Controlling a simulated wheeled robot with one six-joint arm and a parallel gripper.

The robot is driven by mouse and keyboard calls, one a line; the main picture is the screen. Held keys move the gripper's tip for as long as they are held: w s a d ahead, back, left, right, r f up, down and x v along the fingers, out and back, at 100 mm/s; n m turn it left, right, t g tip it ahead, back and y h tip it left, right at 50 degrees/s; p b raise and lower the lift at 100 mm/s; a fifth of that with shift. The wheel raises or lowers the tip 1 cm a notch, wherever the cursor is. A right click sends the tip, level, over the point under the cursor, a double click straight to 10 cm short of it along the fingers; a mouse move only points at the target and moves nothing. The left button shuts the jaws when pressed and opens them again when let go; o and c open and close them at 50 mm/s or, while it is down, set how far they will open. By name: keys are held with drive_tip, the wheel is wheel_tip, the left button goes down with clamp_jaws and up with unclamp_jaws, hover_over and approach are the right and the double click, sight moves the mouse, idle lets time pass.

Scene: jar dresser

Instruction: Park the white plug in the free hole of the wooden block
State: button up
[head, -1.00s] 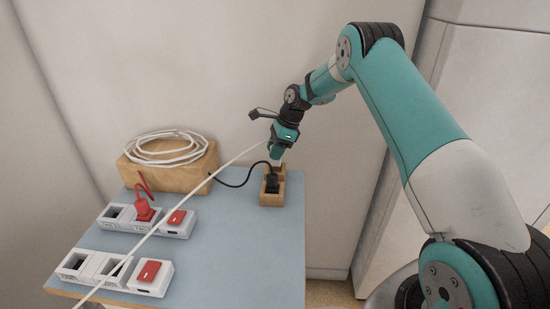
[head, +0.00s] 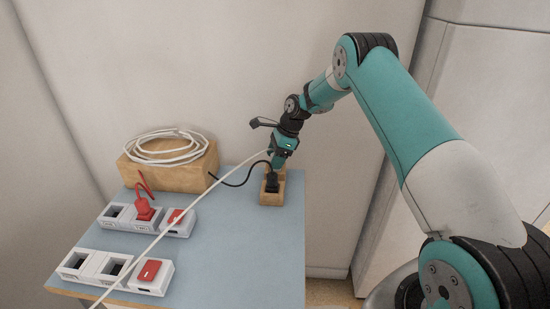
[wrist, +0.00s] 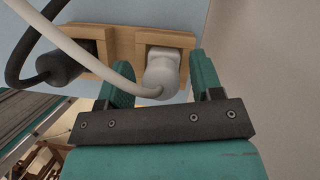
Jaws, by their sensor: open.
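The small wooden block (head: 265,200) stands on the blue-grey table top, with its two holes side by side in the wrist view (wrist: 122,45). The black plug (wrist: 68,62) sits in the left hole there; it also shows in the head view (head: 272,184). The white plug (wrist: 162,72) is at the right hole and appears to sit in it, its white cable looping up to the left. How deep it sits I cannot tell. My gripper (wrist: 162,80) is open, a finger on either side of the white plug. In the head view my gripper (head: 277,163) largely hides that plug.
A larger wooden box (head: 165,175) with a coiled white cable (head: 165,147) stands at the back left. Two white power strips (head: 117,220) (head: 108,272) lie at left, the farther one with a red plug (head: 144,208). The white cable crosses over them.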

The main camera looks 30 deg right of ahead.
drive_tip(key=v, duration=1.2)
drive_tip(key=s+a+r+n, duration=0.6)
drive_tip(key=s+a, duration=0.1)
drive_tip(key=a, duration=0.2)
drive_tip(key=s+a+r+n, duration=0.5)
drive_tip(key=s+a+n, duration=0.15)
drive_tip(key=a, duration=0.25)
drive_tip(key=s+a+n, duration=0.3)
drive_tip(key=s+n, duration=0.5)
drive_tip(key=s, duration=0.4)
drive_tip(key=s+a+n+g, duration=0.1)
drive_tip(key=s+a+n, duration=0.3)
drive_tip(key=s+n, duration=0.4)
drive_tip(key=s+r, duration=0.1)
drive_tip(key=s, duration=0.4)
drive_tip(key=shift+s+b, duration=0.3)
drive_tip(key=shift+b, duration=0.05)
